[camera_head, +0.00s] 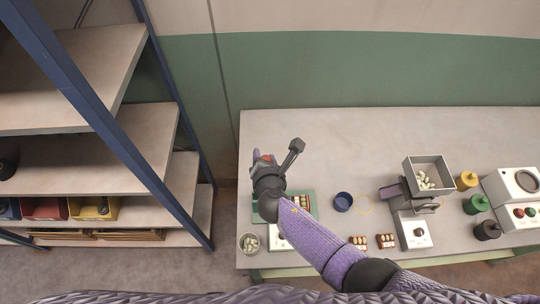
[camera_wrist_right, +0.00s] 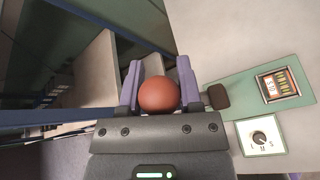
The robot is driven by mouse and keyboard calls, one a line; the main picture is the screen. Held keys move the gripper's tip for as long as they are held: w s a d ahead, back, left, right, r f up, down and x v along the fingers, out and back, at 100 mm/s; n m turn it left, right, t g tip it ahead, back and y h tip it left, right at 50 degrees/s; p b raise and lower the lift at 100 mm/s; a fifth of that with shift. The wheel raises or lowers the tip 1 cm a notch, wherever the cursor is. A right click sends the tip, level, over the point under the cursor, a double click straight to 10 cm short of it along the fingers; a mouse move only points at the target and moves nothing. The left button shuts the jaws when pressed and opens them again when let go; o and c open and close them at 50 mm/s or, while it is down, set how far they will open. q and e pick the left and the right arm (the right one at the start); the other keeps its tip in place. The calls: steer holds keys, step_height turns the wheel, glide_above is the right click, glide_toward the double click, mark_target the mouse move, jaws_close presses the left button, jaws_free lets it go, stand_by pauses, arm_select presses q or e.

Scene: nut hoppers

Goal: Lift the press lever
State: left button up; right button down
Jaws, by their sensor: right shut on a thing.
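The red-brown ball knob of the press lever (camera_wrist_right: 159,95) sits between the two purple fingers of my right gripper (camera_wrist_right: 158,88) in the wrist view. The gripper is shut on it. In the head view my right gripper (camera_head: 265,158) is above the left end of the table, and only a bit of the red knob shows. A dark grey arm with a block end (camera_head: 296,146) stands up just right of the gripper. The green press base (camera_head: 312,212) lies below, partly covered by my right arm. The lever's shaft is hidden. My left gripper is not in view.
A small tray of nuts (camera_wrist_right: 278,87) and a white dial box (camera_wrist_right: 261,135) lie by the base. A bowl of nuts (camera_head: 249,243), a blue cup (camera_head: 343,202) and a grey hopper (camera_head: 428,176) stand on the table (camera_head: 375,135). Blue-framed shelves (camera_head: 130,120) rise at left.

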steer(key=shift+a, duration=0.15)
steer(key=shift+c, duration=1.4)
jaws_free()
steer(key=shift+a, duration=0.1)
steer(key=shift+s, duration=0.1)
steer(key=p+v, duration=0.3)
steer(key=v, duration=0.6)
steer(key=shift+s+r+p, duration=0.2)
steer(key=shift+s+p, duration=0.15)
steer(key=shift+p, duration=0.05)
